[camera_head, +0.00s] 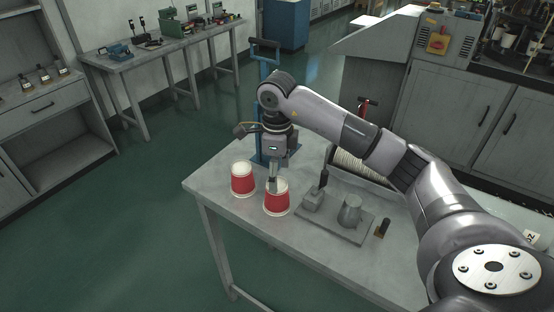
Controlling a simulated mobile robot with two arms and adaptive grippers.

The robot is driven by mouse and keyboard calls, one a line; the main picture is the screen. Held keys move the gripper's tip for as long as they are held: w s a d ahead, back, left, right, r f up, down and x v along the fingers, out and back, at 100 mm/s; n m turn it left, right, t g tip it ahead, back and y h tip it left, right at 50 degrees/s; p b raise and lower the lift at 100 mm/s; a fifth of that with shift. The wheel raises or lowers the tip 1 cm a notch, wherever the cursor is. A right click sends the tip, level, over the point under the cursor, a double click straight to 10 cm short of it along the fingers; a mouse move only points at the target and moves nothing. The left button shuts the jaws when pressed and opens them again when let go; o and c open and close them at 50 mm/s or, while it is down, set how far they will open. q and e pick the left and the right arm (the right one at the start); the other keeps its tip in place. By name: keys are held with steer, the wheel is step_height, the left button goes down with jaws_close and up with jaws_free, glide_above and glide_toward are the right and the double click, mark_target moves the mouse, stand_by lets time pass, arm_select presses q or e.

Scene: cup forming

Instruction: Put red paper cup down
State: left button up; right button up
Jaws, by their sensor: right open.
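Two red paper cups with white rims stand upright on the grey table (325,255). The left red paper cup (243,181) stands near the table's left corner. The right red paper cup (277,201) stands just to its right and nearer to me. My right gripper (273,183) points down at the right cup's rim and is open. It hides part of that cup's rim, and I cannot tell whether its fingers touch the cup. My left gripper is not in view.
A metal plate (345,232) bearing a grey metal cup form (350,209) and a small block (313,199) lies right of the cups. A blue press (262,75) stands behind my gripper. The table's front left is clear.

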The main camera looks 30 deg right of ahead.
step_height(320, 180, up, 7)
steer(key=shift+b, duration=0.45)
steer(key=shift+s, duration=0.1)
